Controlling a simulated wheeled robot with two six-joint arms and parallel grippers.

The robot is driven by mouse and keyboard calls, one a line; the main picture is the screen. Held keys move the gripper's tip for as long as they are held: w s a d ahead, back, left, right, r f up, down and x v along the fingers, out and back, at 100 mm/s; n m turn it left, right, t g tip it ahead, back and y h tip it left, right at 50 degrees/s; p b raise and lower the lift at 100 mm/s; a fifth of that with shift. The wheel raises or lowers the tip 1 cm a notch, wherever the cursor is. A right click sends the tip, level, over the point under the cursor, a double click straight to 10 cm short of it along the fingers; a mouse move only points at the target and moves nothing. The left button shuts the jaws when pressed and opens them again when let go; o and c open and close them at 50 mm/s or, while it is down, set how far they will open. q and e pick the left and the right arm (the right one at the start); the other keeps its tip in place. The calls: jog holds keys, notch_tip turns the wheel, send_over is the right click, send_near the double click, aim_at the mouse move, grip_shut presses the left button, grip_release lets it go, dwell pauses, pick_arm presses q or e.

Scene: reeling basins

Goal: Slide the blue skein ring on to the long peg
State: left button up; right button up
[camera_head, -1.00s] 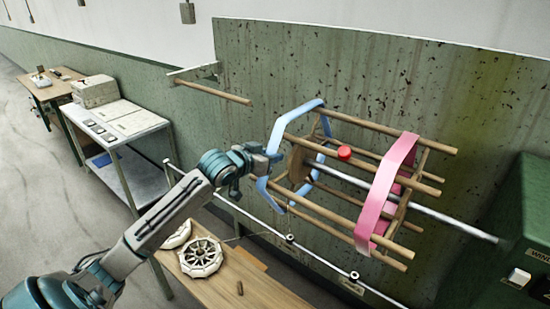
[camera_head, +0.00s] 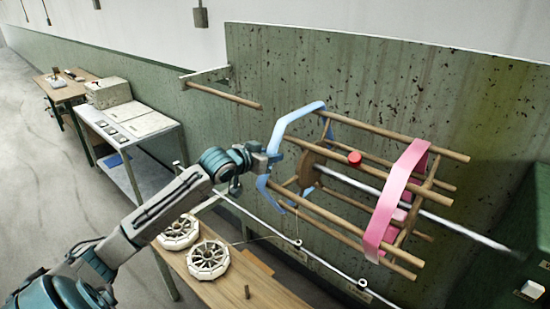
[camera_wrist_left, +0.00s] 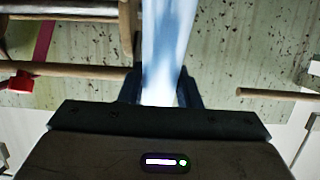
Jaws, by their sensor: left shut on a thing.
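The blue skein ring (camera_head: 300,114) is an open, angular band at the left end of the wooden reel (camera_head: 350,225). I cannot tell whether the bar ends are still inside it. My left gripper (camera_head: 273,160) is shut on the ring's left side. In the left wrist view the blue band (camera_wrist_left: 168,45) runs up between the fingers (camera_wrist_left: 160,88). The long peg (camera_head: 222,94) is a wooden rod on a wall bracket, left of and behind the ring, its free end pointing right. It also shows in the left wrist view (camera_wrist_left: 280,95). My right gripper is out of view.
A pink ring (camera_head: 400,195) is around the reel's right part. A red knob (camera_head: 354,158) shows behind the reel bars. Below are a bench (camera_head: 235,283) with white spoked wheels (camera_head: 208,259) and a metal rail (camera_head: 320,262). Free space lies between reel and peg.

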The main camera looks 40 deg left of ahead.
pick_arm(q)
jog(key=shift+a, duration=0.3)
jog(key=shift+w+a, duration=0.15)
jog(key=shift+a, duration=1.6)
jog(key=a+b, duration=0.1)
jog(key=a, duration=0.6)
jog(key=shift+w, duration=0.3)
